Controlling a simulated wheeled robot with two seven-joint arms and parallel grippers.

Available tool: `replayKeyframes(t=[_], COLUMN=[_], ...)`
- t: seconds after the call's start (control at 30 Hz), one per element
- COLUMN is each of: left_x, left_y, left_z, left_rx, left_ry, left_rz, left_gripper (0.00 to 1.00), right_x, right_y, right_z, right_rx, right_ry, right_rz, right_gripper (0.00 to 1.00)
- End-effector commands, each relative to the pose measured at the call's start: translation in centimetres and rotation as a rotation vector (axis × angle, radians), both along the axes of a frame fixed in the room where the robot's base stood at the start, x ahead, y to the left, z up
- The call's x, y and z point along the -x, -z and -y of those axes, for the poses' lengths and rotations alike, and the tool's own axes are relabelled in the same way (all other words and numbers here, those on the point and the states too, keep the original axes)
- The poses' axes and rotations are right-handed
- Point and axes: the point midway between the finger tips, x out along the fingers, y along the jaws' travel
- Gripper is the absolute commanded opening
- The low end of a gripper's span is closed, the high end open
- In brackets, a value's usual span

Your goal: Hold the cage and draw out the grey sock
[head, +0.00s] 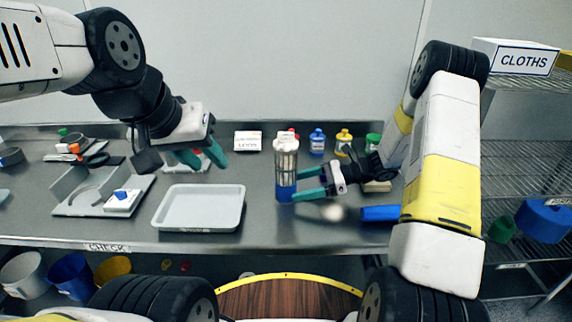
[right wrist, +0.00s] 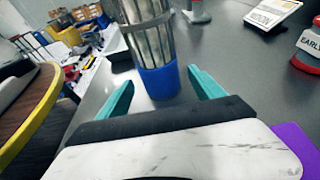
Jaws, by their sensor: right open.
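The cage (head: 286,168) is an upright metal cylinder with vertical bars and a blue base, standing on the steel bench. It also shows in the right wrist view (right wrist: 148,32). Pale grey material shows between its bars; I cannot clearly tell the sock's outline. My right gripper (head: 297,184) is open, its teal fingers reaching either side of the blue base, with a visible gap in the right wrist view (right wrist: 160,78). My left gripper (head: 200,157) is open and empty, above the bench to the left of the cage, its fingers pointing down.
An empty pale tray (head: 200,228) lies left of the cage, with a grey metal stand (head: 80,190) further left. Small bottles with coloured caps, including a blue one (head: 317,141), stand behind. A blue object (head: 380,213) lies right, below my right arm.

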Motion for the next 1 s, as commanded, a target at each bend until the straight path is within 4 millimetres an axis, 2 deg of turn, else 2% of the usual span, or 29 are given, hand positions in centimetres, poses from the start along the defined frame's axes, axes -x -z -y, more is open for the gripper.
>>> replayKeyframes(t=[0.1, 0.3, 0.67, 0.7, 0.9, 1.0], left_x=[0.0, 0.0, 0.0, 0.0, 0.0, 0.0], left_y=[0.0, 0.0, 0.0, 0.0, 0.0, 0.0], left_z=[0.0, 0.0, 0.0, 0.0, 0.0, 0.0], left_rx=[0.000, 0.000, 0.000, 0.000, 0.000, 0.000], left_ry=[0.000, 0.000, 0.000, 0.000, 0.000, 0.000], left_rz=[0.000, 0.000, 0.000, 0.000, 0.000, 0.000], left_gripper=[0.36, 0.36, 0.36, 0.36, 0.36, 0.36], right_x=[0.1, 0.0, 0.0, 0.0, 0.0, 0.0], right_y=[0.5, 1.0, 1.1, 1.1, 1.1, 1.1], right_z=[-1.6, -3.0, -3.5, -3.5, -3.4, -3.4], right_rx=[-0.002, 0.000, 0.000, 0.000, 0.000, 0.000], right_ry=[-0.001, -0.001, 0.000, 0.000, 0.000, 0.000], right_rz=[-0.003, -0.001, 0.000, 0.000, 0.000, -0.001], right_gripper=[0.77, 0.77, 0.77, 0.75, 0.37, 0.37])
